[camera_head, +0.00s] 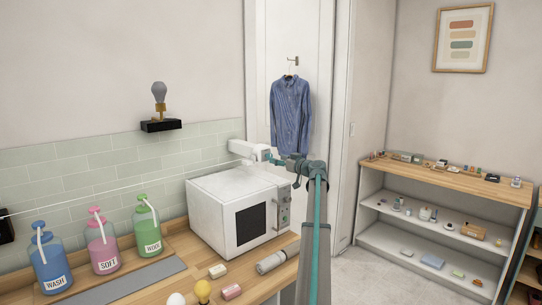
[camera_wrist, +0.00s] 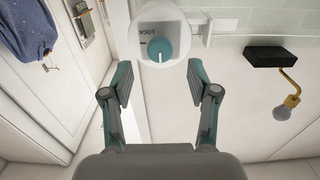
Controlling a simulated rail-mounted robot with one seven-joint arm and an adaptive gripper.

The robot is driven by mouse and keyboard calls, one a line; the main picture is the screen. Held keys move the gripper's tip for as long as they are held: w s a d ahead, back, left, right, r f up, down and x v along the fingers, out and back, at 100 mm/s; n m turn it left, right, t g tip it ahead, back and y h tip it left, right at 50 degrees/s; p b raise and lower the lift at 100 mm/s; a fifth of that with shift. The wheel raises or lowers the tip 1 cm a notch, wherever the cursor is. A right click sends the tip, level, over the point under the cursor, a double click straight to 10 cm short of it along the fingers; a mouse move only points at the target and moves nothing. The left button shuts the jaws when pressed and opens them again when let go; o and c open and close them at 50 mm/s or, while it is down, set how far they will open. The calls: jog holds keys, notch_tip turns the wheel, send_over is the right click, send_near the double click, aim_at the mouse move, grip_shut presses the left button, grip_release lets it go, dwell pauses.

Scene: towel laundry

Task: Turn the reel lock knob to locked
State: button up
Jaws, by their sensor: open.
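The reel (camera_head: 243,149) is a white housing on the tiled wall above the microwave, with a white line running left from it. Its round teal lock knob (camera_wrist: 160,49) faces my gripper in the wrist view, near the top, with a thin white pointer mark. The knob also shows small in the head view (camera_head: 266,155). My gripper (camera_wrist: 150,95) is open and empty. The knob lies ahead of the fingertips, roughly between their lines, and appears apart from them.
A white microwave (camera_head: 235,208) stands on the wooden counter below the reel. A lamp on a black bracket (camera_head: 161,125) juts from the wall at left. A blue shirt (camera_head: 290,115) hangs on the door behind my gripper. Labelled bottles (camera_head: 102,247) stand at left.

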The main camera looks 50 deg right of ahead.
aim_at(268, 156)
jog(key=shift+w+d+p, duration=0.25)
jog(key=shift+w+p, duration=0.15)
jog(key=shift+w, duration=0.9)
jog(key=shift+w+d+p, duration=0.2)
jog(key=shift+w+p, duration=0.2)
jog(key=shift+w, duration=0.85)
jog(key=shift+c, duration=0.4)
grip_shut()
